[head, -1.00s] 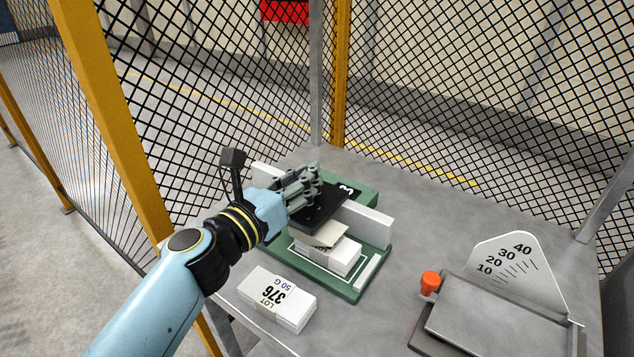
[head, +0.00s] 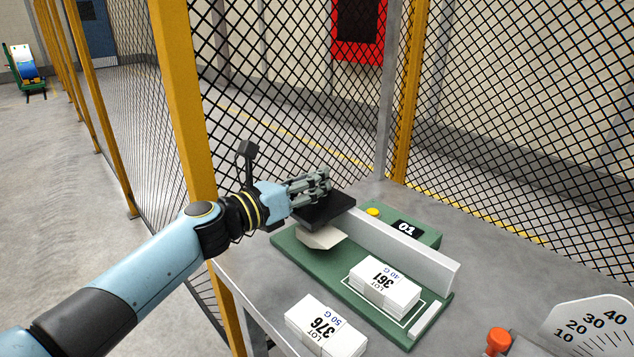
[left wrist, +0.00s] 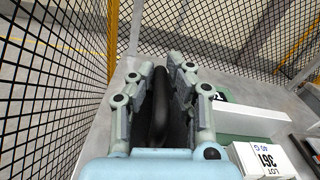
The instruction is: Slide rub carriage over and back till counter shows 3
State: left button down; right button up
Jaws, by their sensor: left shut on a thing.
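The rub carriage is a black plate (head: 338,212) with a pale pad (head: 320,239) under it. It is at the left end of the green base (head: 345,279), beside the long white rail (head: 405,247). My left gripper (head: 323,183) is above the plate, shut on the carriage's black handle, which shows between the fingers in the left wrist view (left wrist: 160,105). A white block marked LOT 361, 40 G (head: 385,286) lies uncovered inside the white outline at the base's right part. My right gripper is not in view.
A white block marked LOT 376, 50 G (head: 325,326) lies on the grey table in front of the base. A yellow button (head: 373,212) is near the counter. A scale plate (head: 597,328) and an orange knob (head: 498,340) are at lower right. Mesh fencing stands behind.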

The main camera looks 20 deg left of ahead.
pick_arm(q)
jog(key=c, duration=1.3)
grip_release()
jog(key=shift+w+a, duration=0.1)
jog(key=shift+a, duration=0.2)
jog(key=shift+c, duration=0.2)
jog(key=shift+s, duration=0.4)
jog(key=v, duration=1.1)
jog(key=shift+s, duration=0.15)
